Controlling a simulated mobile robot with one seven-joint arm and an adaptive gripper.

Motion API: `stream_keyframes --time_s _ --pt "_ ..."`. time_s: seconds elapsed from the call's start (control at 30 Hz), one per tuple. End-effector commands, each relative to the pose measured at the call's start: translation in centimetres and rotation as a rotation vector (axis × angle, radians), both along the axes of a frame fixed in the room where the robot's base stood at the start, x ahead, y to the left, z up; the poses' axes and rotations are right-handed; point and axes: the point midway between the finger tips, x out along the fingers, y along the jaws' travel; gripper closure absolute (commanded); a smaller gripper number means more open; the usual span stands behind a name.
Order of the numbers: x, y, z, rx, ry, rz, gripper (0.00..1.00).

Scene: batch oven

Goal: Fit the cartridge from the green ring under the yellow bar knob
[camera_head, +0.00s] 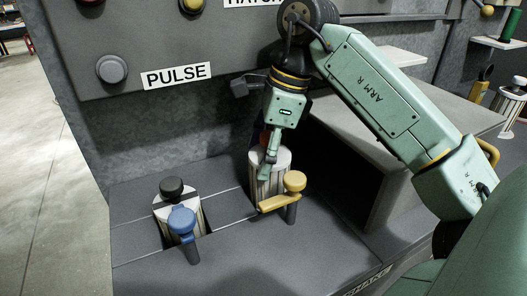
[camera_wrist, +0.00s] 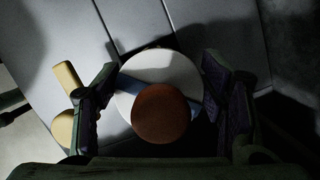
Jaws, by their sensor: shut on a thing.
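My gripper (camera_wrist: 165,100) is shut on a white ribbed cartridge (camera_head: 258,180). Its fingers lie on both sides of the round white top (camera_wrist: 158,66), which bears a reddish-brown knob (camera_wrist: 160,114) and a blue stripe. The cartridge is upright at the grey deck, just behind the yellow bar knob (camera_head: 294,181). That knob's bar points left in front of the cartridge; it also shows in the wrist view (camera_wrist: 66,77), left of the fingers. The cartridge's lower end is partly hidden, so I cannot tell how deep it sits. I cannot make out a green ring.
To the left, another white ribbed cartridge (camera_head: 164,207) with a black knob stands in the deck behind a blue bar knob (camera_head: 182,220). A wall panel with a PULSE button (camera_head: 112,69) is behind. A grey box-like ledge (camera_head: 400,185) is close on the right of my gripper.

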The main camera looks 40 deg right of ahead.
Motion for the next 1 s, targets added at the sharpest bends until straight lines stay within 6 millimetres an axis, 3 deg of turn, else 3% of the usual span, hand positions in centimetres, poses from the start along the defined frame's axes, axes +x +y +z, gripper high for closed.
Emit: stream_keyframes --time_s 1.0 --pt "0.0 0.0 -1.2 -0.001 -0.001 0.0 0.97"
